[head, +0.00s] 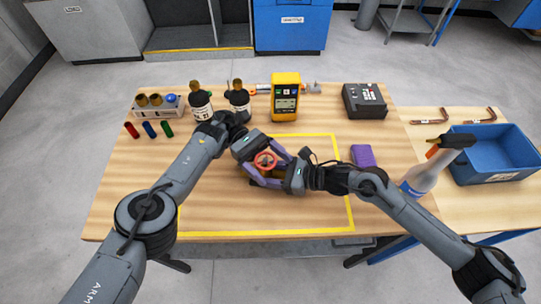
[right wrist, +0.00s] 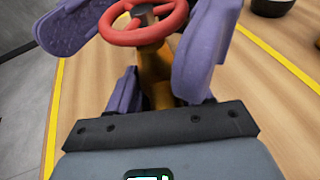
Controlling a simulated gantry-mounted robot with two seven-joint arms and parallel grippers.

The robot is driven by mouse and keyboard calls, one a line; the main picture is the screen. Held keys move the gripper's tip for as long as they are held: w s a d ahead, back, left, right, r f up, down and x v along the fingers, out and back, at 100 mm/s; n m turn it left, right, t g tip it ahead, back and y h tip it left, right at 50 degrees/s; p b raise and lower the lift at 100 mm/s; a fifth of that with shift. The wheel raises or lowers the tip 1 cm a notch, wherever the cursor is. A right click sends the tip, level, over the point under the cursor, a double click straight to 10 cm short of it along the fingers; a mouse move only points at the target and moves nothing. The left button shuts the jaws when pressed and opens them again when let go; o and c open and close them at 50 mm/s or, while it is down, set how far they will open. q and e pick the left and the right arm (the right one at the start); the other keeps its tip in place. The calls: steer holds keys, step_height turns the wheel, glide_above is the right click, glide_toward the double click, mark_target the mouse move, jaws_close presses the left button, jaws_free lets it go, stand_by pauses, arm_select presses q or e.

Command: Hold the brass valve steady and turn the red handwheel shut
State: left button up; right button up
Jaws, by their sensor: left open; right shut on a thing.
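The red handwheel (head: 265,161) sits on top of the brass valve, inside the yellow outline on the table. In the right wrist view the handwheel (right wrist: 147,24) is at the top, with the brass valve's body (right wrist: 155,78) below it. My right gripper (head: 274,174) comes from the right and is shut on the valve's body, under the wheel. My left gripper (head: 268,163) comes from the upper left, open, with its purple fingers on either side of the handwheel. I cannot tell whether they touch the rim. Most of the valve is hidden by the fingers in the head view.
Dark bottles (head: 238,103) and a yellow meter (head: 285,97) stand behind the grippers. A purple block (head: 363,156) and a spray bottle (head: 421,178) are to the right, near my right arm. A blue bin (head: 497,176) is farther right. The front of the outlined area is clear.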

arm_select(q)
steer(key=shift+r, duration=0.15)
steer(key=shift+r, duration=4.85)
steer(key=d+r+n+t, duration=0.1)
steer(key=d+r+n, duration=0.2)
steer(key=d+n, duration=0.35)
steer(key=n+t+y, duration=1.2)
steer(key=n, duration=1.8)
glide_above(270, 165)
steer(key=w+a, duration=0.1)
steer(key=shift+m, duration=0.25)
steer(key=f, duration=1.1)
steer(key=shift+w+a+f, duration=0.1)
steer(key=shift+w+f, duration=0.1)
steer(key=shift+f, duration=0.1)
steer(key=shift+c, duration=0.3)
